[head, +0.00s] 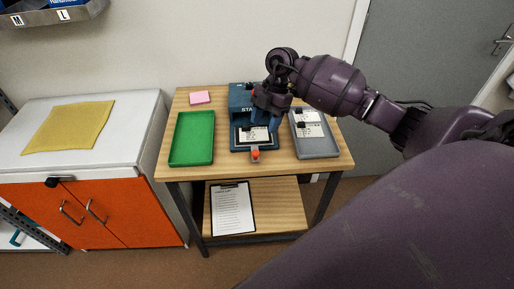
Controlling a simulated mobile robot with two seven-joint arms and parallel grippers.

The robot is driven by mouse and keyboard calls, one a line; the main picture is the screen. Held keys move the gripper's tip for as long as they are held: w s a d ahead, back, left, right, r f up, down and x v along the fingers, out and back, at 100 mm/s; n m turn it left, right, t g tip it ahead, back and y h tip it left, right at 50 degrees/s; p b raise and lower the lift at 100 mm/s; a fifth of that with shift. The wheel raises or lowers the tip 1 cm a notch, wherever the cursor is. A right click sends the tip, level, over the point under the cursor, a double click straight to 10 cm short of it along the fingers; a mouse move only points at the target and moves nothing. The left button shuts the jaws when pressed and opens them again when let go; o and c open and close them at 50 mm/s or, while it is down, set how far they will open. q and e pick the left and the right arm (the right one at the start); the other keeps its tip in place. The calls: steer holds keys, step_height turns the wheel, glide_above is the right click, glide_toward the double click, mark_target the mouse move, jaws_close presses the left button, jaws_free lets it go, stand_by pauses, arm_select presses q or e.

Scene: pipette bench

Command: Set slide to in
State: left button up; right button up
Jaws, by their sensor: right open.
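A blue station (240,97) with partly covered white lettering stands at the middle of the wooden table. Its slide (234,147) shows at the front, with a white label card (257,134) lying on it. A small orange-red knob (255,154) on a pale tab is at the slide's front edge. My right gripper (262,122) is open and reaches down from above, over the back of the slide and in front of the station. It hides part of the station, and I cannot tell whether it touches the slide. My left gripper is not in view.
A green tray (174,157) lies left of the station, and a grey tray (320,153) with label cards lies right. A pink pad (200,97) is at the back left. A clipboard (231,232) rests on the lower shelf. My right arm spans the right side.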

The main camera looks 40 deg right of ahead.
mark_target(256, 152)
steer(key=x, duration=0.9)
steer(key=shift+a+b, duration=0.1)
steer(key=shift+b, duration=0.3)
jaws_close()
